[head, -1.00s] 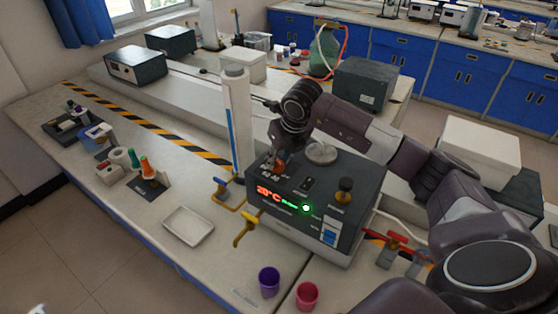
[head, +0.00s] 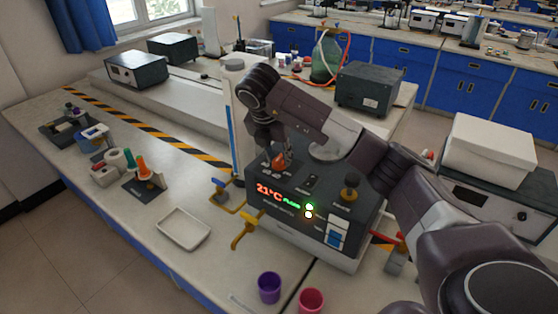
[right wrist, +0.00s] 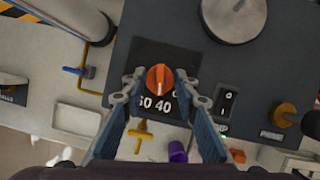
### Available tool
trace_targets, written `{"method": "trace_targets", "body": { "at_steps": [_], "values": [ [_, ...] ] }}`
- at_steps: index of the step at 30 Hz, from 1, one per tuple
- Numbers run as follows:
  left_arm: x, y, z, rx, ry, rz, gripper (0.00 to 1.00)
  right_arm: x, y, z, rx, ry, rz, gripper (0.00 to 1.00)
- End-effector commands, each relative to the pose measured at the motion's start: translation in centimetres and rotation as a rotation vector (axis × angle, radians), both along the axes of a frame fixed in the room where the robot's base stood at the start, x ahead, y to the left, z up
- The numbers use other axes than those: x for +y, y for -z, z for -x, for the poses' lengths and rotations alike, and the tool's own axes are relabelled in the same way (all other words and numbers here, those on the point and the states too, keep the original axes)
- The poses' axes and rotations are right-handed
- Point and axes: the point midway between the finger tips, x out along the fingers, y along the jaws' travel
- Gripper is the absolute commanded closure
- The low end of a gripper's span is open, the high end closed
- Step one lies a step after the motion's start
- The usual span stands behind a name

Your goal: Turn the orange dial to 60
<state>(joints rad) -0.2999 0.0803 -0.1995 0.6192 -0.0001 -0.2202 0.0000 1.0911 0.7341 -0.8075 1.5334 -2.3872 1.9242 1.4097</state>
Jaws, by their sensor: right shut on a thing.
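The orange dial (head: 279,162) sits on the sloped dark top of the instrument box (head: 340,232), towards its left side. In the right wrist view the dial (right wrist: 160,79) shows a white pointer line facing down the picture, towards the printed 40, with 60 to its left. My right gripper (head: 281,155) is shut on the dial; in the right wrist view its two fingers (right wrist: 160,80) stand on either side of it. The red display (head: 269,192) reads 21°C. My left gripper is not in view.
A round metal plate (right wrist: 234,14) and a yellow-orange knob (head: 350,187) share the box top. A white column (head: 236,120) stands behind left. A white tray (head: 183,229), purple cup (head: 269,287) and red cup (head: 311,300) stand in front. Yellow-handled taps (head: 246,230) are near the left side.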

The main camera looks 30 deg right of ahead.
Motion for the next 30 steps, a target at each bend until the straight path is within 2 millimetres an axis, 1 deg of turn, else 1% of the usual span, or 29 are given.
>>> {"method": "trace_targets", "body": {
  "at_steps": [1, 5, 15, 21, 30],
  "values": [
    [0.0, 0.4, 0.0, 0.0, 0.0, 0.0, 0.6, 0.1, 0.0, -0.2, -0.004, 0.043, 0.001, 0.97],
    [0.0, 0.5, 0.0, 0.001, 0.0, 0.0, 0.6, 0.1, -0.1, -0.2, -0.004, 0.164, 0.0, 0.97],
    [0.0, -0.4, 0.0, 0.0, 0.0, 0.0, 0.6, 0.1, -0.4, -0.4, -0.003, 0.427, -0.001, 0.97],
    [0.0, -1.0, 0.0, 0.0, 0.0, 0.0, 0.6, 0.1, -0.3, -0.4, -0.003, 0.523, 0.0, 0.97],
    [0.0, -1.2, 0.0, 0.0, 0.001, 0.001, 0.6, 0.1, -0.2, -0.5, -0.004, 0.58, -0.002, 0.97]
  ]
}}
